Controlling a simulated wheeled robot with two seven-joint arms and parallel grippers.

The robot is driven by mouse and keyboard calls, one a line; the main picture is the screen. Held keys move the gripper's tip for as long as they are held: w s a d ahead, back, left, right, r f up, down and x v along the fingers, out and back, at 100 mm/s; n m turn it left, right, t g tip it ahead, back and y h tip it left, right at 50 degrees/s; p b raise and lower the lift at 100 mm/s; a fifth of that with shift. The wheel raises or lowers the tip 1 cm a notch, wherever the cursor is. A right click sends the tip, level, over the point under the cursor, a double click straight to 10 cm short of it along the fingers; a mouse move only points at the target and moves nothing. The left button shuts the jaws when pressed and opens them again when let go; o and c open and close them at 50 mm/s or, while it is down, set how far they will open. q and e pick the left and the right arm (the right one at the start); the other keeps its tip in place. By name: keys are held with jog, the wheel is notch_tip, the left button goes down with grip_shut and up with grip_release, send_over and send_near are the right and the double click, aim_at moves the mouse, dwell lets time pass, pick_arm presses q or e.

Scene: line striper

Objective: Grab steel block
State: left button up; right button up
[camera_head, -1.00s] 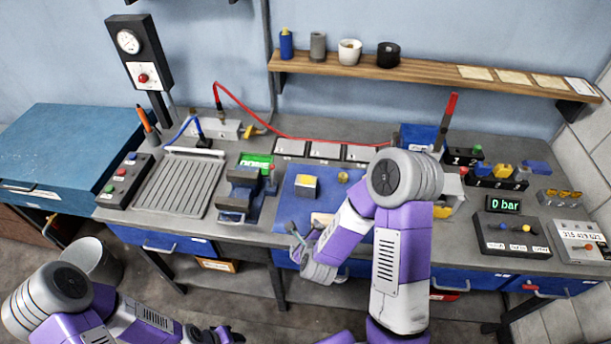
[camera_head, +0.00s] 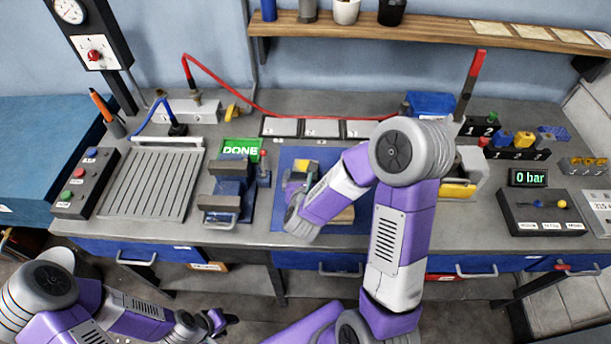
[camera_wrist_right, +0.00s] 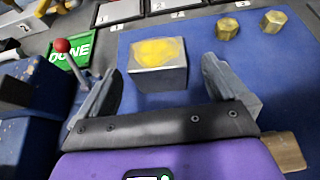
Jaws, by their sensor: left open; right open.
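The steel block (camera_wrist_right: 160,76), a grey cube with a yellow patch on top, stands on the blue mat (camera_wrist_right: 205,20). In the head view the block (camera_head: 305,165) is partly hidden by my right wrist. My right gripper (camera_wrist_right: 160,68) is open, its two fingers pointing toward the block, one to each side. The block shows between and slightly beyond the fingers; I see no contact. My left gripper (camera_head: 216,321) is open and empty, low in front of the bench, far from the block.
Two brass hex pieces (camera_wrist_right: 228,29) sit on the mat behind and right of the block. A blue vise (camera_head: 230,190) and a green DONE sign (camera_head: 240,150) stand left of the mat. A wooden piece (camera_wrist_right: 283,152) lies near the right finger.

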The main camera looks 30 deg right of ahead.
aim_at(306, 166)
jog(key=x, duration=0.5)
jog(key=shift+w+r+p, duration=0.3)
jog(key=shift+w+p, duration=0.1)
jog(key=shift+r, duration=0.1)
jog(key=c, duration=1.3)
